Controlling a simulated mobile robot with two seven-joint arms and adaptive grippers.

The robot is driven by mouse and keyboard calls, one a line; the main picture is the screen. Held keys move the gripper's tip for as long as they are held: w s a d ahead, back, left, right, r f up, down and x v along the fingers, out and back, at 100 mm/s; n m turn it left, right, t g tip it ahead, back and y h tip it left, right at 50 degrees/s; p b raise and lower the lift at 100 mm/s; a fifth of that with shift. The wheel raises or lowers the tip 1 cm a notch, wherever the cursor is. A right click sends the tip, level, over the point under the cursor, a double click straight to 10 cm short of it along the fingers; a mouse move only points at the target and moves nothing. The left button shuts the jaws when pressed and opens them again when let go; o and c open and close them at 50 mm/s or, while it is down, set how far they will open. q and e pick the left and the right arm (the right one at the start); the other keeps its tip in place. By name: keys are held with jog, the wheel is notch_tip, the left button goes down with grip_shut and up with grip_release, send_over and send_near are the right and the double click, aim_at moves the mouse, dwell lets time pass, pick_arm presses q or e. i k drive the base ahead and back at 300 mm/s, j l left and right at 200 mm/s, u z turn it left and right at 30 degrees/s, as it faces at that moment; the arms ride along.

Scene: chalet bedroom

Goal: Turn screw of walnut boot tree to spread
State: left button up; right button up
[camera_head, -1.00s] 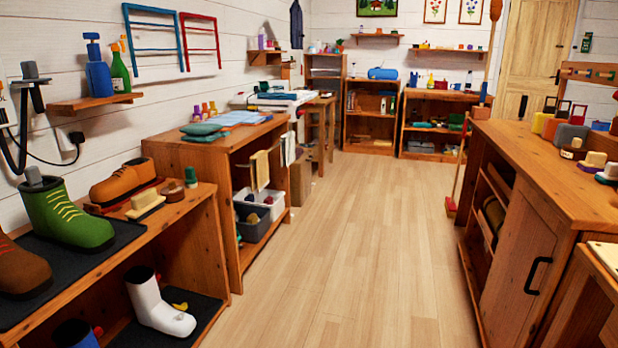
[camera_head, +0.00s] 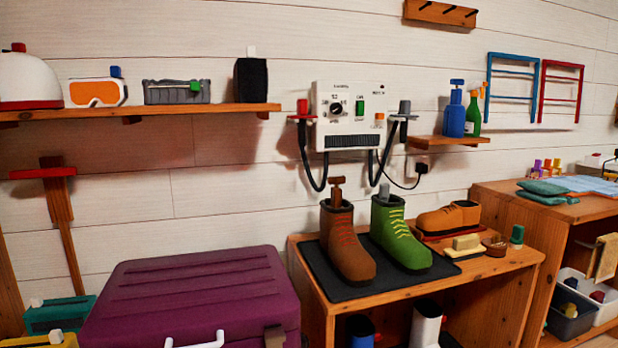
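A brown boot (camera_head: 346,245) with red laces stands upright on a dark mat on a low wooden bench. A brown wooden T-shaped piece (camera_head: 337,190) sticks up from its opening and looks like the boot tree's top. The part inside the boot is hidden, and I cannot make out a screw. A green boot (camera_head: 400,236) with yellow laces stands close to its right, with a grey piece (camera_head: 384,193) in its opening. Neither of my grippers is in view.
The bench (camera_head: 470,268) also carries an orange-brown shoe (camera_head: 449,217), brushes and a small green item. A purple suitcase (camera_head: 195,290) stands to its left. A white dryer unit (camera_head: 350,115) with hoses hangs on the wall above. A wooden shelf (camera_head: 190,112) is at upper left.

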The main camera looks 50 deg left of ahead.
aim_at(332, 180)
jog(key=u, duration=1.4)
jog(key=i+l, duration=0.15)
jog(key=l, duration=0.4)
jog(key=i+l+u, duration=0.1)
jog(key=l, duration=0.45)
jog(key=i+l, duration=0.1)
jog(key=l, duration=0.45)
jog(key=i+l+u, duration=0.15)
jog(key=l, duration=0.45)
